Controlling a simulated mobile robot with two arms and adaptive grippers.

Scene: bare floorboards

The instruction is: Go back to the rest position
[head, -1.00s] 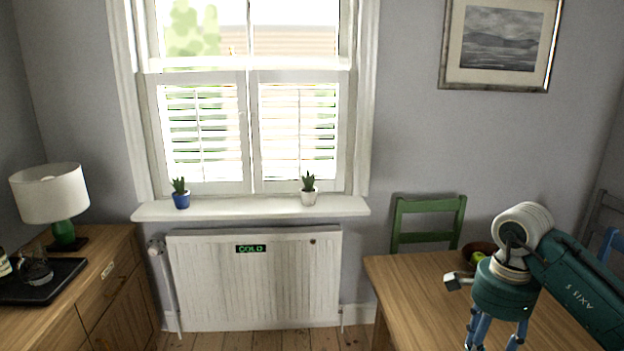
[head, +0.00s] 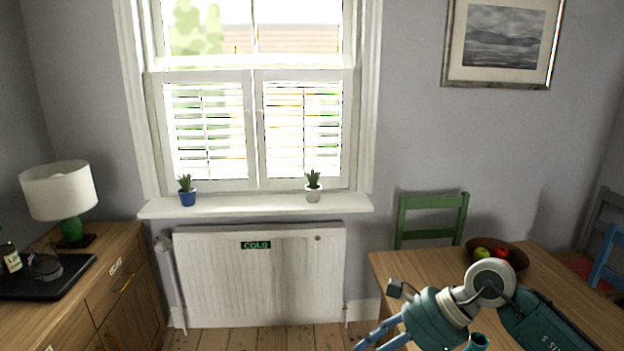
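My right arm comes in from the lower right in the head view, in front of the wooden table. My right gripper (head: 382,332) shows its blue fingers pointing down and left, past the table's left edge. The fingers are spread apart and I see nothing between them; their tips lie close to the bottom edge of the picture. My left arm and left gripper are not in the picture.
The wooden table (head: 420,268) holds a fruit bowl (head: 515,258), with a green chair (head: 432,203) behind it. A sideboard (head: 118,262) with a lamp (head: 58,190) and black tray (head: 75,268) stands left. Potted plants stand on the windowsill (head: 250,206) above the radiator (head: 260,285). Floor shows between.

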